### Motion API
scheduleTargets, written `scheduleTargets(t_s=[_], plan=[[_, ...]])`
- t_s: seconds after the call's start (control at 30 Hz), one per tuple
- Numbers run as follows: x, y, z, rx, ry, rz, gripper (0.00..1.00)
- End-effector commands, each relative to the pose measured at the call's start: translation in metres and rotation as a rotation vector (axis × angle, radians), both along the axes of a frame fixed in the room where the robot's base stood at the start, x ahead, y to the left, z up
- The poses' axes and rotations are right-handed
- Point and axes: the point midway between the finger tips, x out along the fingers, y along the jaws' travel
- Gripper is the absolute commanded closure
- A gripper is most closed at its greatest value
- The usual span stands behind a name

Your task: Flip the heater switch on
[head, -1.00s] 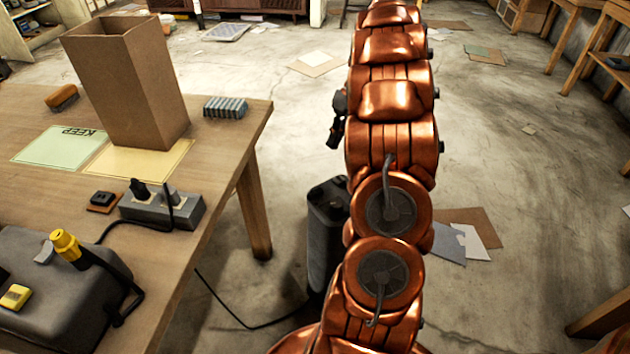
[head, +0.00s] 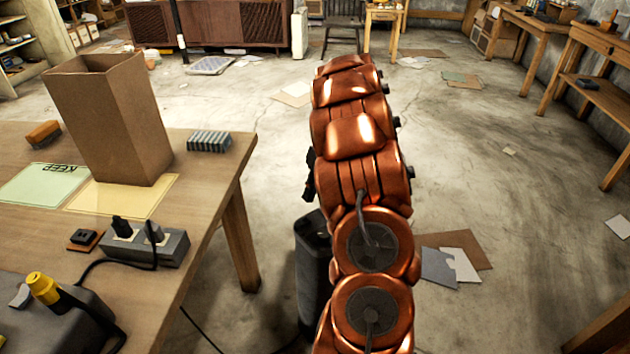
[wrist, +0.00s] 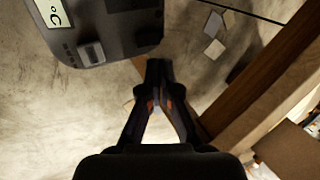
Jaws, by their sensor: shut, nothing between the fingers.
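A dark heater-like unit (head: 312,262) stands upright on the floor beside the table, partly hidden by my arm. In the wrist view a dark panel (wrist: 120,30), seemingly its top, shows at the upper left with a white °C display (wrist: 54,14). A grey switch (wrist: 92,53) sits on this panel near its lower edge; I cannot tell its setting. My gripper (wrist: 158,70) is shut and empty. In the picture its fingertips are right of and slightly below the switch, just off the panel's corner. In the head view I cannot make out the fingertips.
The wooden table (head: 215,165) stands at left with a cardboard box (head: 115,120), a power strip (head: 150,246) and a dark case (head: 60,325). A wooden edge (wrist: 255,85) runs close on the right in the wrist view. Papers (head: 455,262) lie on the floor; open floor is beyond.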

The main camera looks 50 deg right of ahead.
Motion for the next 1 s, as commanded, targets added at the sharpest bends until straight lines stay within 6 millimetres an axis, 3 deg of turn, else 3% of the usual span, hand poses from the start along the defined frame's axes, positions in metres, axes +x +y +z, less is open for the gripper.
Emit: scheduleTargets(t_s=[0.2, 0.4, 1.0], plan=[[0.001, 0.016, -0.035, 0.001, 0.004, -0.002, 1.0], [0.004, 0.026, -0.056, -0.002, 0.001, -0.001, 1.0], [0.004, 0.029, -0.065, -0.009, 0.001, -0.006, 1.0]])
